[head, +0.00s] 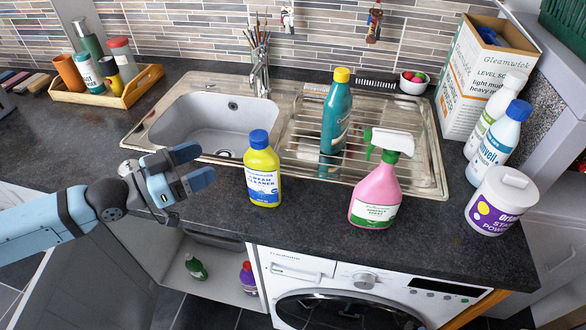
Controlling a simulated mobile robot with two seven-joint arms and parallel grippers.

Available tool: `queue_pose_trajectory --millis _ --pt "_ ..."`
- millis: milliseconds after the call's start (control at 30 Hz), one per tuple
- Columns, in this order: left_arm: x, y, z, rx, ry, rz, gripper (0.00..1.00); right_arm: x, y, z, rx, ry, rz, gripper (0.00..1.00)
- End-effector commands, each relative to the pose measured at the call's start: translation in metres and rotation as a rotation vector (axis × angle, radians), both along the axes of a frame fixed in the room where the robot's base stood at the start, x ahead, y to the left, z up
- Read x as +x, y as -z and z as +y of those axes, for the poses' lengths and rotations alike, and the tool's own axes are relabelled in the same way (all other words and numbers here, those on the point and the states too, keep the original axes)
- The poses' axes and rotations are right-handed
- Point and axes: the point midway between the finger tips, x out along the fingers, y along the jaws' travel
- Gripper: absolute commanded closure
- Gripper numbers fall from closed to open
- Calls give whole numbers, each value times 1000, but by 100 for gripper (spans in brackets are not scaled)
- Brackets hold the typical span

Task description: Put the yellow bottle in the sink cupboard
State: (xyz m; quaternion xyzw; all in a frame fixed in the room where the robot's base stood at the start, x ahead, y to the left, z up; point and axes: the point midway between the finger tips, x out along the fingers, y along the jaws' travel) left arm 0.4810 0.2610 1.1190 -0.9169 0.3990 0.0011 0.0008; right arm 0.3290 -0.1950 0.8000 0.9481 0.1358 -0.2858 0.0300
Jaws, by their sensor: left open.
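The yellow bottle (262,172) with a blue cap and a cream cleaner label stands upright on the dark worktop, in front of the sink. My left gripper (203,165) is open and empty, to the left of the bottle and apart from it, with its fingers pointing right. The sink cupboard (218,262) is below the worktop, left of the washing machine. Its front is open and its inside partly shows, with a green bottle (195,267) and a purple bottle (248,279) in it. My right gripper is not in view.
A pink spray bottle (376,190) stands right of the yellow bottle. A teal bottle (335,115) stands on the drainer (410,150). White bottles and a tub (499,203) crowd the right. A wooden tray (139,87) is at the back left. The worktop's front edge overhangs the cupboard.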

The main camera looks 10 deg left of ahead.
Motion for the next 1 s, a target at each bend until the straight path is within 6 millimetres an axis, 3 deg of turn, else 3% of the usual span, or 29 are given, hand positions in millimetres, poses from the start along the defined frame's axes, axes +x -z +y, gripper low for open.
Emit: queue_pose_trajectory --millis 433,733,1000 --pt "47 -3 -50 -5 0 -1 28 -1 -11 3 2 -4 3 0" --pt "63 -2 -65 -2 0 -1 28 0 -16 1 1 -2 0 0" --pt "92 -3 -91 -3 1 0 28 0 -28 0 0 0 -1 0"
